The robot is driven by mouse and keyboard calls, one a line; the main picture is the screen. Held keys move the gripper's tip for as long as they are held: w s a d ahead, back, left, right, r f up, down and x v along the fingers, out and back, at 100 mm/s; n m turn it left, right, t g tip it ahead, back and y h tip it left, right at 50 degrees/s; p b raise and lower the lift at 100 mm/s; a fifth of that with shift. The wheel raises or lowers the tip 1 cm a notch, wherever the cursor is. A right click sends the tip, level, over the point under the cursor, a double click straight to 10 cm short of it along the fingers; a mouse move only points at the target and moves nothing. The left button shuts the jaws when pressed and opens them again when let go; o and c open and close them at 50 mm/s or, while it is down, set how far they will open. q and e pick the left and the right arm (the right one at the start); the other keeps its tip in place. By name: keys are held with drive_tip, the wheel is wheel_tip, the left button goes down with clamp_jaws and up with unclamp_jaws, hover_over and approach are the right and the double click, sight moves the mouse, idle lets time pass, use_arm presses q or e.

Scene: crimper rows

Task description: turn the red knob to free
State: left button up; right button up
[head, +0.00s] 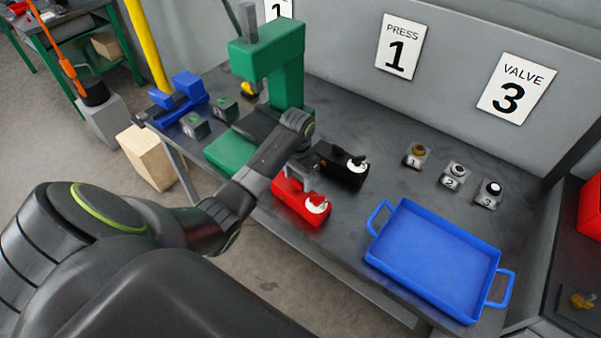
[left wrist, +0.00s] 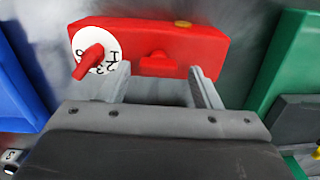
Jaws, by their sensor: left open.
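A red box (head: 290,205) stands near the table's front edge, with a white dial (head: 317,207) at its right end in the head view. In the left wrist view, a red knob (left wrist: 89,62) sits on that dial and its handle points down and left. Dark marks show on the dial, partly covered by the knob. A small red raised part (left wrist: 158,64) is at the middle of the box. My left gripper (head: 300,178) is open and empty above the box. In the left wrist view its fingers (left wrist: 162,85) are either side of that raised part, with the knob off to the left.
A black box (head: 340,168) with a similar dial stands behind the red one. A blue tray (head: 430,262) is to the right. Three small numbered buttons (head: 455,175) are at the back. A green press (head: 272,62) stands at the left.

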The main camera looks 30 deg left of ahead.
use_arm(q)
drive_tip(key=shift+s+d+r, duration=0.1)
drive_tip(key=shift+s+r, duration=0.05)
drive_tip(key=shift+s, duration=0.1)
drive_tip(key=shift+c, duration=0.2)
drive_tip(key=c, duration=1)
drive_tip(key=shift+o, duration=0.2)
drive_tip(key=shift+n, duration=0.3)
drive_tip(key=n, duration=0.3)
drive_tip(key=shift+n, duration=0.3)
drive_tip(key=n, duration=0.4)
drive_tip(key=shift+n, duration=0.3)
drive_tip(key=n, duration=0.4)
drive_tip(key=shift+a, duration=0.2)
drive_tip(key=n, duration=0.5)
